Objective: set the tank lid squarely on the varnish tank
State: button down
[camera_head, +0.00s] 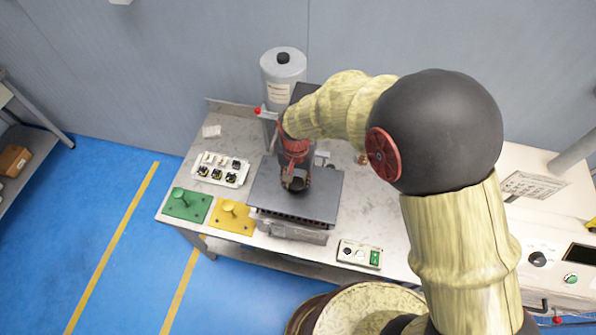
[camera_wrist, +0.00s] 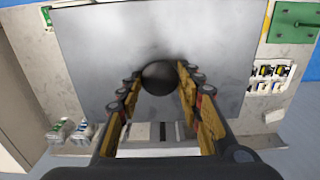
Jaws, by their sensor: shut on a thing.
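The tank lid (camera_head: 325,187) is a flat dark grey plate, and it fills the middle of the wrist view (camera_wrist: 215,40). Its round black knob (camera_wrist: 159,78) sits between my fingers. My gripper (camera_head: 296,184) is shut on this knob from above, with a finger on each side in the wrist view (camera_wrist: 160,84). The lid lies over the varnish tank (camera_head: 288,232), a grey box whose front wall shows below the lid's front edge. A dark toothed strip shows between them. The lid looks roughly level; I cannot tell whether it touches the rim. Most of the tank is hidden.
A green plate (camera_head: 184,205) and a yellow plate (camera_head: 231,217), each with a knob, lie left of the tank. A white tray (camera_head: 235,180) with several small parts stands behind them. A button box (camera_head: 359,254) is at front right. A grey cylinder (camera_head: 283,70) stands behind.

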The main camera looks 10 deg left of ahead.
aim_at(297, 192)
jog(key=shift+s+f, duration=0.1)
jog(key=shift+f, duration=0.2)
jog(key=shift+f+b, duration=2.2)
jog(key=shift+f, duration=1)
jog(key=shift+f+b, duration=0.45)
jog(key=shift+f, duration=0.35)
jog(key=c, duration=1.2)
grip_release()
jog(key=shift+o, duration=0.3)
jog(key=shift+s+f, duration=0.1)
notch_tip(297, 192, up, 12)
jog(key=shift+r, duration=0.1)
